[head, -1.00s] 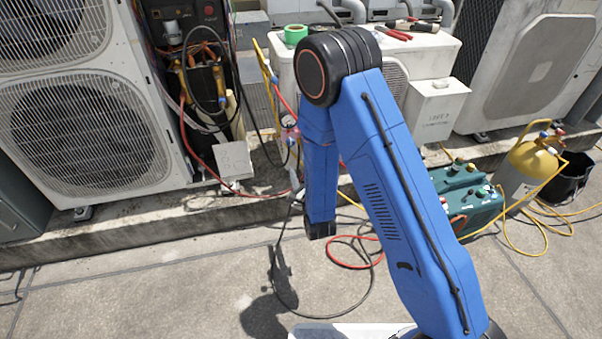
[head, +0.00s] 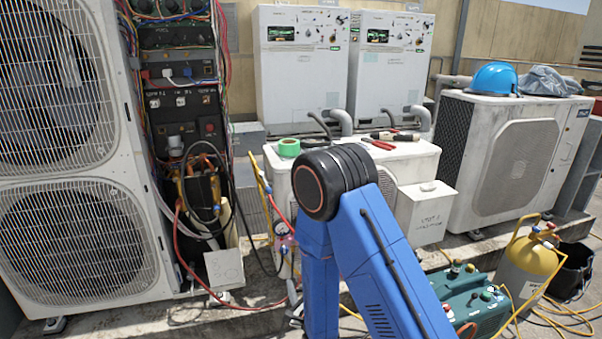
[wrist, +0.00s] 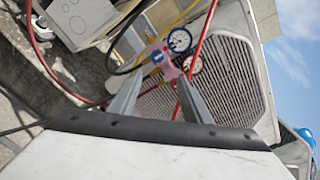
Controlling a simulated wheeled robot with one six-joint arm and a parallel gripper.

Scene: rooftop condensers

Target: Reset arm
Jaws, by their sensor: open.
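My blue arm (head: 385,260) rises from the bottom of the head view, bent at its black elbow joint (head: 335,182). My gripper is out of sight in the head view. In the wrist view my gripper (wrist: 160,80) shows two grey fingers spread apart.
An open electrical panel (head: 180,110) and large condenser (head: 70,215) stand left. A green pump (head: 470,300) and yellow cylinder (head: 527,265) stand right. Hoses hang near the arm.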

